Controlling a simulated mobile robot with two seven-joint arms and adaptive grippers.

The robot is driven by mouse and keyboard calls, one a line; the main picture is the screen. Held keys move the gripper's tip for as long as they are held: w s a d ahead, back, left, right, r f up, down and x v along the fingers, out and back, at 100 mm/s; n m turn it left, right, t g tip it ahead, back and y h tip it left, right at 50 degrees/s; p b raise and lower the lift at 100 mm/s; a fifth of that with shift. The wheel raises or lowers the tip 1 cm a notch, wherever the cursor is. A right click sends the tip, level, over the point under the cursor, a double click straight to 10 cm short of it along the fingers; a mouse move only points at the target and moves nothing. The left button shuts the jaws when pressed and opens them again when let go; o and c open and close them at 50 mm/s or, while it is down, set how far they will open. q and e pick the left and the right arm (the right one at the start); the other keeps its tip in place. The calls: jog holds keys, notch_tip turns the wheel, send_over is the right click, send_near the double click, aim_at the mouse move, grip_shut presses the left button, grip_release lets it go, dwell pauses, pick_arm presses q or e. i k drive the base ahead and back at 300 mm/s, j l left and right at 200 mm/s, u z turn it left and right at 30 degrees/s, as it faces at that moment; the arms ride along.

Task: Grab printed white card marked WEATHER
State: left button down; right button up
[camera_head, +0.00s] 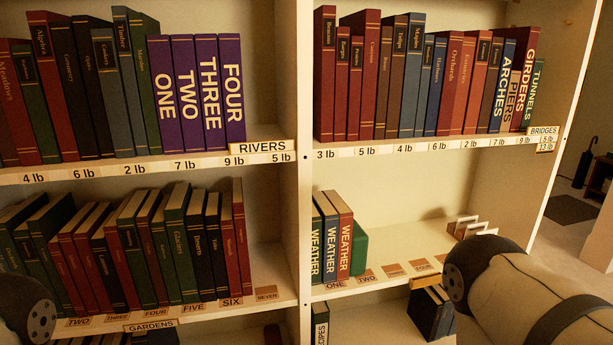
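No loose white card that reads WEATHER can be made out. The word WEATHER stands on the spines of three upright books, a dark green one (316,245), a dark blue one (329,240) and a red one (344,235), on the lower right shelf. Several small pale upright pieces (465,226) stand at the right end of that shelf, with no readable print. Part of my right arm covers the shelf's right front, and part of my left arm shows at the lower left edge. Neither gripper's fingers show.
White cards RIVERS (262,146), BRIDGES (543,131) and GARDENS (150,325) sit on shelf edges. A plain green book (359,250) stands by the red WEATHER book. Dark books (428,313) stand below, partly behind my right arm. The lower right shelf's middle is free.

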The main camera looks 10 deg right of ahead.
aim_at(470, 229)
jog(key=z, duration=1.35)
jog(key=i+l+u, duration=0.1)
jog(key=i+l, duration=0.25)
jog(key=i+l+u, duration=0.1)
jog(key=i+l, duration=0.2)
jog(key=l, duration=0.3)
